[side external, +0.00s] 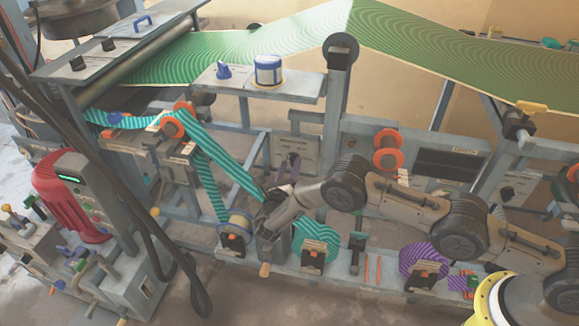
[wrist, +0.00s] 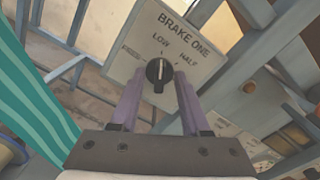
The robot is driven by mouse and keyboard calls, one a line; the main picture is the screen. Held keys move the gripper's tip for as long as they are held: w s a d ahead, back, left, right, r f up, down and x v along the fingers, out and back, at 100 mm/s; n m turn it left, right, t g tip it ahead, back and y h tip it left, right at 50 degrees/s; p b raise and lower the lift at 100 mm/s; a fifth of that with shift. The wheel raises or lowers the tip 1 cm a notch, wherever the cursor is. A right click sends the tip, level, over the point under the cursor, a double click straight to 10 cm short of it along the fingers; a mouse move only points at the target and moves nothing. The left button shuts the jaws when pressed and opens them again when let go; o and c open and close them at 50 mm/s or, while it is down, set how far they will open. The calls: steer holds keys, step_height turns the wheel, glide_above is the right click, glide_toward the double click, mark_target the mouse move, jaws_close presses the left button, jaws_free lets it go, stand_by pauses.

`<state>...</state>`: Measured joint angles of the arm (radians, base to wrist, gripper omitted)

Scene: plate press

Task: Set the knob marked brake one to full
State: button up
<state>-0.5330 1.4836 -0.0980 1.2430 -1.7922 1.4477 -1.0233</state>
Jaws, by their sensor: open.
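The brake one knob (wrist: 159,74) is a small round black knob with a pale pointer line, on a pale panel (wrist: 185,38) lettered "BRAKE ONE", with "LOW" and "HALF" legible around the knob. Another label at its left is too blurred to read. The pointer line looks roughly upright in the wrist view. My gripper (wrist: 158,84) has two purple fingers, open, with one to each side of the knob in the picture; I cannot tell whether they touch it. In the side view, my gripper (side external: 286,172) is in front of the panel (side external: 296,148), and the knob is hidden.
A teal striped web (side external: 222,160) runs down left of my gripper, also in the wrist view (wrist: 35,105). Grey frame bars (wrist: 252,48) stand right of the panel. Below are striped rolls (side external: 318,240) and a grey rail (side external: 345,275). Another panel with a knob (side external: 508,192) is at right.

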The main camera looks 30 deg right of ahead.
steer(key=shift+c, duration=0.3)
jaws_close()
steer(key=shift+m, duration=0.4)
steer(key=m, duration=0.3)
steer(key=shift+m, duration=0.4)
steer(key=m, duration=0.5)
steer(key=shift+s+m, duration=0.1)
steer(key=shift+m, duration=0.2)
steer(key=m, duration=0.7)
steer(key=shift+s+d, duration=0.1)
steer(key=m, duration=0.6)
steer(key=shift+f+m, duration=0.15)
steer(key=shift+m, duration=0.15)
